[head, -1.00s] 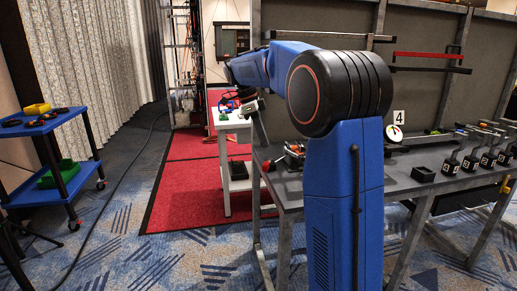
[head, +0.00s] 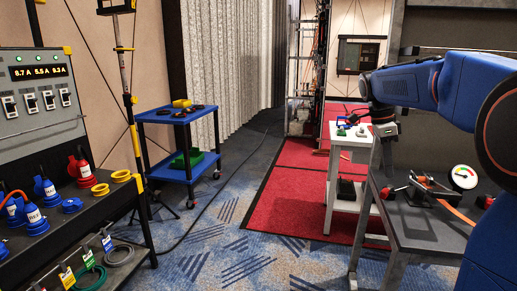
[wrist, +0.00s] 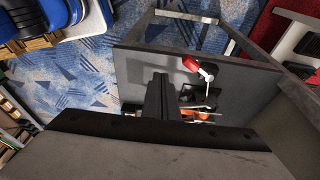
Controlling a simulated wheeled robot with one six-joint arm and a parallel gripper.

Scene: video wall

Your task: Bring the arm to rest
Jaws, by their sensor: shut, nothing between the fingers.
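My arm (head: 407,83) is blue with black joints and reaches in from the right edge of the head view, its forearm roughly level. My gripper (wrist: 160,95) shows in the wrist view as a dark narrow pair of fingers pressed together, with nothing between them. In the head view its wrist hangs beside the white stand, above the left end of the grey workbench (head: 425,228). The fingertips are not clear there.
The white stand (head: 345,190) is close to the wrist. A dial gauge (head: 463,177) and a red-handled tool are on the bench. A blue trolley (head: 158,116) stands mid-left. A power panel (head: 38,95) with plugs is at left.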

